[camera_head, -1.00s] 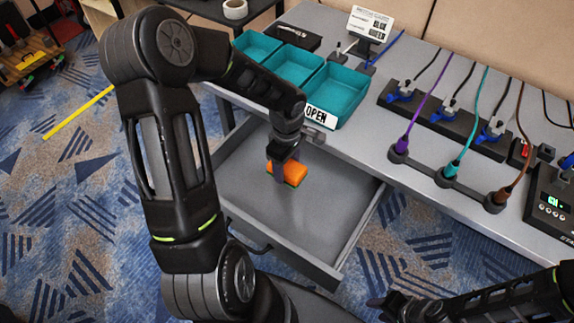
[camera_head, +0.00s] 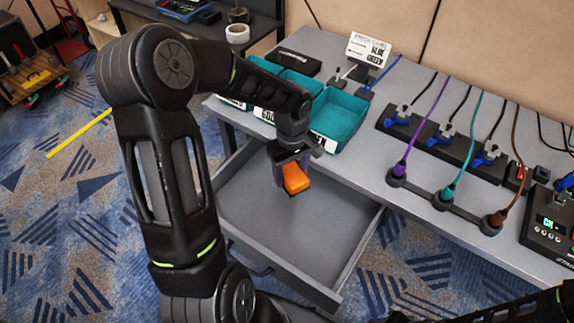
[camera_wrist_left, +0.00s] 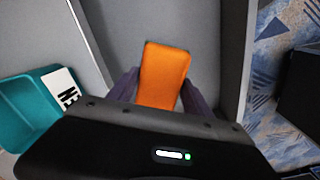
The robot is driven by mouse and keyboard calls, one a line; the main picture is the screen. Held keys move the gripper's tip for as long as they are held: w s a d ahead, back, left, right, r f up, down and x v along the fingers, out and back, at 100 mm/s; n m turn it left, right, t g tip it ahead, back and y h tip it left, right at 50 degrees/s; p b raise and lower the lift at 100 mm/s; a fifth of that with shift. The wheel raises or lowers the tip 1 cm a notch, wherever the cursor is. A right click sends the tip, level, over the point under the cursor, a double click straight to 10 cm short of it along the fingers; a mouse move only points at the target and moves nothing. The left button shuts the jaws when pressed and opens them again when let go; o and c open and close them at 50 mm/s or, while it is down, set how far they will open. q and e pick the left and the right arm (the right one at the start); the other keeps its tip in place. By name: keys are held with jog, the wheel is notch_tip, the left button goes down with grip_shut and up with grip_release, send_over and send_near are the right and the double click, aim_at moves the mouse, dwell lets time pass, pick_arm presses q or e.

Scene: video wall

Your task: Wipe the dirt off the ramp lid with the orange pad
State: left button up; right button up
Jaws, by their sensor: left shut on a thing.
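The orange pad (camera_head: 296,178) has a dark green underside. My left gripper (camera_head: 290,172) is shut on it and holds it above the open grey drawer (camera_head: 330,232). In the left wrist view the orange pad (camera_wrist_left: 163,76) sits between the two fingers of the left gripper (camera_wrist_left: 160,92). The drawer floor under it looks bare. I cannot make out a ramp lid or dirt in these frames. At the lower right of the head view a part of my right arm shows, but its fingertips are not clear.
Teal bins (camera_head: 340,118) stand on the grey table (camera_head: 368,172) behind the drawer. Power strips with coloured cables (camera_head: 440,143) and a black device (camera_head: 550,225) fill the right side. A sign (camera_head: 368,50) stands at the back. Blue patterned carpet lies around the drawer.

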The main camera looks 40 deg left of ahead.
pick_arm(q)
jog(key=w+d+f+m+b, duration=0.2)
jog(key=w+d+f+m, duration=0.3)
jog(key=d+f+m, duration=0.3)
jog(key=d+m, duration=0.4)
jog(key=m, duration=0.1)
jog(key=shift+d+f, duration=0.15)
jog(key=shift+f, duration=0.2)
